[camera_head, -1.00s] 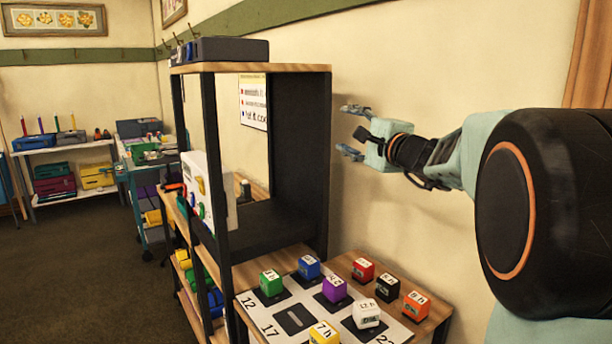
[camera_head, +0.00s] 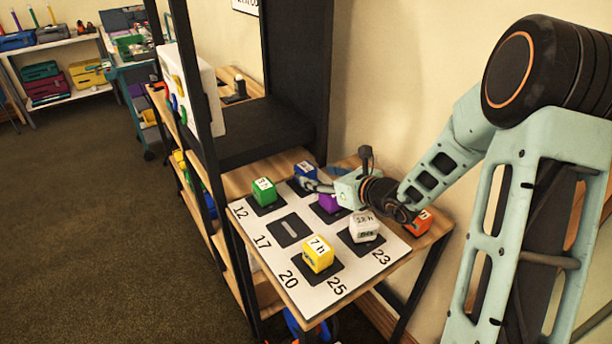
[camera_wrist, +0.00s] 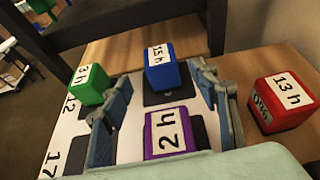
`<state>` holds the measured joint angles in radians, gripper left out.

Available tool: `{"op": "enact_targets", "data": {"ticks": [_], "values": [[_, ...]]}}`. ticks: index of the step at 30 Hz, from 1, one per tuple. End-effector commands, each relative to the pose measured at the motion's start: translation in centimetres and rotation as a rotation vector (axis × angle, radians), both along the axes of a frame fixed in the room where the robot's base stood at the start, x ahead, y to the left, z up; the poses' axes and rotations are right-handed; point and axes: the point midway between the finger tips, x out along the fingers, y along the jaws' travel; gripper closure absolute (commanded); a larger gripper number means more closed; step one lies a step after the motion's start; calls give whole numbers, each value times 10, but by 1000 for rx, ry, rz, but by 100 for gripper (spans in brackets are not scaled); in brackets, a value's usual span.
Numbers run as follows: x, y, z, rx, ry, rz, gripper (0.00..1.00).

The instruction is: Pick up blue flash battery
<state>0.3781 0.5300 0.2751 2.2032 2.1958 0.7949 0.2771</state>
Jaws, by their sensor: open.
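The blue flash battery (camera_head: 306,172) is a small cube at the back of the white numbered mat (camera_head: 262,262). In the wrist view the blue flash battery (camera_wrist: 162,75) has a white top label reading 15 h and sits on a dark square. My gripper (camera_wrist: 163,88) is open and empty, pointing at it over the mat. The blue battery lies ahead between the lines of the two fingers. The purple battery (camera_wrist: 168,133), labelled 2 h, is nearer, between the fingers in the picture. In the head view a finger partly covers the blue battery.
A green battery (camera_wrist: 89,84) stands left of my left finger, and a red one (camera_wrist: 281,101) right of my right finger. A dark shelf post and panel (camera_head: 295,80) rise behind.

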Motion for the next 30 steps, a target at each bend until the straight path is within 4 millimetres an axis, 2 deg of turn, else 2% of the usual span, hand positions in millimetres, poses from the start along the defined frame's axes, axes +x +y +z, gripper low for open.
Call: {"op": "enact_targets", "data": {"ticks": [13,22,30], "values": [[39,27,-19,-1,-1,0,45],[42,28,-20,-2,0,0,45],[42,28,-20,-2,0,0,75]]}}
